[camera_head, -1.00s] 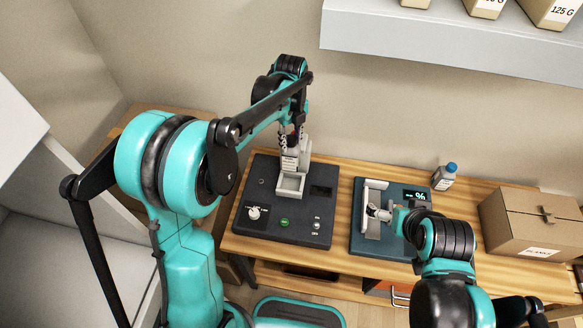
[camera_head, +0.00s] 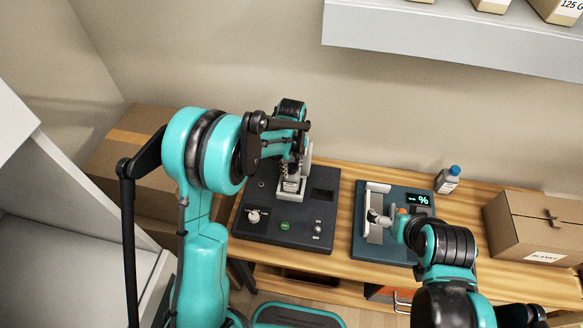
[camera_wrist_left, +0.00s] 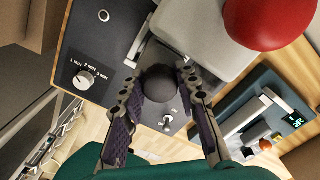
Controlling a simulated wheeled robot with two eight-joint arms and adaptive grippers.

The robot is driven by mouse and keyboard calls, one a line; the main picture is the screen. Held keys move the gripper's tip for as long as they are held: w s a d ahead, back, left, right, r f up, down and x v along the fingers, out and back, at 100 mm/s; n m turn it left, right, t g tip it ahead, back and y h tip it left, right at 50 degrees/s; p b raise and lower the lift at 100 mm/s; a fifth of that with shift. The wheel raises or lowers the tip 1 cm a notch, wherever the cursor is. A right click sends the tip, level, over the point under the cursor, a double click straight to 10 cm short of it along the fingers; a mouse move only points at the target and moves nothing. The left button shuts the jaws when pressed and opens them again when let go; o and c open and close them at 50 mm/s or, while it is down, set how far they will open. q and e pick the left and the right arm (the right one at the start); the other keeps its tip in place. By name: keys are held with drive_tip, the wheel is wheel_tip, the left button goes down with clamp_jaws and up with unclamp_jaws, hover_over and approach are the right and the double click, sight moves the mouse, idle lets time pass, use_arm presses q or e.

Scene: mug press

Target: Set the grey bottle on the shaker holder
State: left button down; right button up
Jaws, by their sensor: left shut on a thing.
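My left gripper (camera_head: 291,168) is shut on the grey bottle (camera_head: 290,186), whose pale label shows below the fingers. In the left wrist view the fingers (camera_wrist_left: 159,75) stand on either side of the bottle's dark round top (camera_wrist_left: 158,84). The shaker holder (camera_head: 303,193) is a pale grey bracket on the black control box. The bottle is low and overlaps the holder; I cannot tell whether its base touches the holder. My right arm reaches over the teal device at the right, and its jaws are hidden by the arm.
A red ball (camera_wrist_left: 262,20) is close to the left gripper. The teal device (camera_head: 365,245) has a percent display. A blue-capped bottle (camera_head: 446,184) and a cardboard box (camera_head: 537,233) stand at the right. A shelf (camera_head: 430,40) hangs above.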

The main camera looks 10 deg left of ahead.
use_arm(q)
drive_tip(key=shift+f, duration=0.1)
drive_tip(key=c, duration=1.1)
unclamp_jaws()
drive_tip(key=shift+c, duration=0.2)
